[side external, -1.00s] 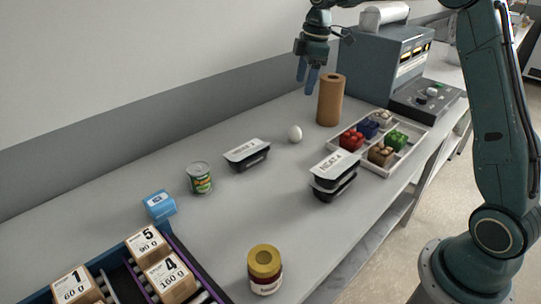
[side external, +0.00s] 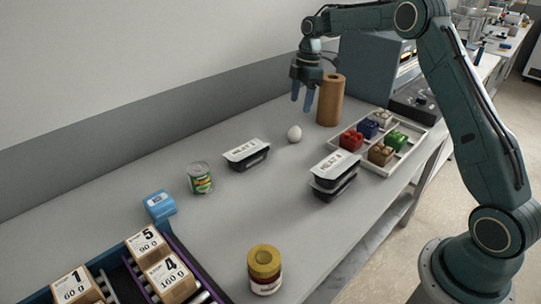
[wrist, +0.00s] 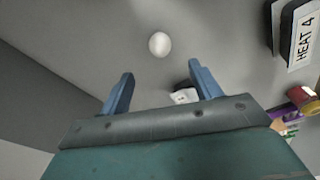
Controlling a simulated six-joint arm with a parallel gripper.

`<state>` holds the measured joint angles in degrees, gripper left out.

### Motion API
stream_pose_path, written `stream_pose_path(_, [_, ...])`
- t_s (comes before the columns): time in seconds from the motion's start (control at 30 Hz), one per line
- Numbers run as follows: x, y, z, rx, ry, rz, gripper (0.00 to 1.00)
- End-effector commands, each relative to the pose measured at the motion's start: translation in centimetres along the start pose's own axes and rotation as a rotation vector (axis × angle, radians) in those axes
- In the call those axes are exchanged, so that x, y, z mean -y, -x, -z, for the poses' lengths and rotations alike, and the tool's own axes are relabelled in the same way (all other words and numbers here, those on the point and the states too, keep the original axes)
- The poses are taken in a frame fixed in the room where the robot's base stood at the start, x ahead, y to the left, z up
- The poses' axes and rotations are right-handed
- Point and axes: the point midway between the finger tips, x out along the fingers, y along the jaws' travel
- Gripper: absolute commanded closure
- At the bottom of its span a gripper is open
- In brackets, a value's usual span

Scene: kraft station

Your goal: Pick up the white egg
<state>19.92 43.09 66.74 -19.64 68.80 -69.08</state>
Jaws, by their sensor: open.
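The white egg (side external: 294,134) rests on the grey counter, left of and nearer than the brown cylinder. It also shows in the wrist view (wrist: 159,44), beyond my fingertips and roughly centred between them. My gripper (side external: 302,108) is open and empty. It is above the counter, higher than the egg and apart from it. In the wrist view its two blue fingers (wrist: 162,82) are spread wide. Nothing hides the egg in either view.
A brown cylinder (side external: 330,99) stands close to the right of my gripper. The counter (side external: 240,205) near the egg is clear.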

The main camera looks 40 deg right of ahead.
Motion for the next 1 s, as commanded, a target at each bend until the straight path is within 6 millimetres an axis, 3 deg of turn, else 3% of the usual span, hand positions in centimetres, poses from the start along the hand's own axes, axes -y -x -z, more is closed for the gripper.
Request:
stream_pose_path(0.4, [0.0, -5.8, 0.0, 0.001, -0.001, 0.001, 0.37])
stream_pose_path(0.83, [0.0, -7.0, 0.0, 0.001, -0.001, -0.001, 0.37])
stream_pose_path(1.0, [0.1, -8.4, 0.0, 0.001, 0.000, 0.002, 0.37])
